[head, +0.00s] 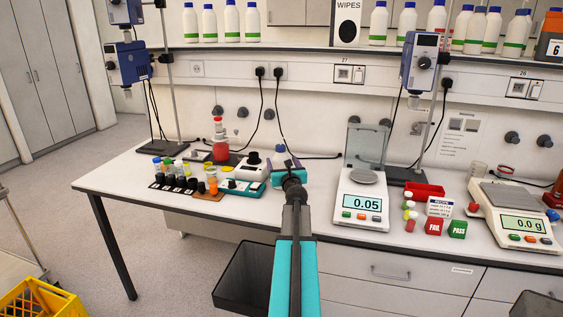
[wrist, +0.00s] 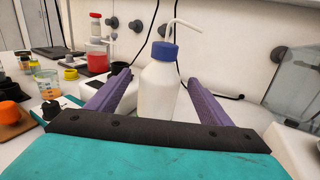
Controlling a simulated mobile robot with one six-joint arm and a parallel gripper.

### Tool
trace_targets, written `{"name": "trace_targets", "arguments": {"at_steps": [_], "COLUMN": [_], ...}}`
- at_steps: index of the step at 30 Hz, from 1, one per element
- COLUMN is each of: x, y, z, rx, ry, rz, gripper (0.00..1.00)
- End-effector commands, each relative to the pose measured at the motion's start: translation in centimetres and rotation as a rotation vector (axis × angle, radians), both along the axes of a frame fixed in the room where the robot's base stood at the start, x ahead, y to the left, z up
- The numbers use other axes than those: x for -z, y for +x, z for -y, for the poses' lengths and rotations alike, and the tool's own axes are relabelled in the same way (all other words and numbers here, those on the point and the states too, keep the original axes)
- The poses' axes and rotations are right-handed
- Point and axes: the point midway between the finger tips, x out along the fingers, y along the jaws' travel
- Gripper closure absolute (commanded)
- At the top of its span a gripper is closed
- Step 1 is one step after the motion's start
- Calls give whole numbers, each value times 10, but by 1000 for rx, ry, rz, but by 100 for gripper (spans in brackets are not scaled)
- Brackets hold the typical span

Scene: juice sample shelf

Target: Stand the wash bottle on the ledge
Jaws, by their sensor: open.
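The wash bottle (wrist: 158,88) is white with a blue cap and a bent white spout. In the wrist view it stands upright on the bench between the two purple fingers of my gripper (wrist: 158,77), with a gap showing on each side. My gripper is open. In the head view my gripper (head: 283,166) is at the back of the bench, left of the balance, and my arm mostly hides the bottle. The ledge (head: 265,46) runs along the wall above the bench, with several white green-banded bottles standing on it.
A balance (head: 361,207) reading 0.05 stands right of my gripper, its glass lid raised. A teal device (head: 243,187), small vials and a red-filled flask (head: 220,150) are to the left. A second balance (head: 519,224) is at far right. Black cables hang from the wall sockets behind.

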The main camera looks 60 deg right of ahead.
Motion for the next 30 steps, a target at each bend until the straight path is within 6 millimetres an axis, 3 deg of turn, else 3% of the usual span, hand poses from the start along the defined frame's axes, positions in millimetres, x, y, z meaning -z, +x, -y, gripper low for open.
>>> {"name": "trace_targets", "arguments": {"at_steps": [21, 30], "x": [0, 0], "y": [-46, -55], "z": [-48, -57], "rx": [1, 1], "ry": [0, 0], "rz": [1, 0], "gripper": [27, 27]}}
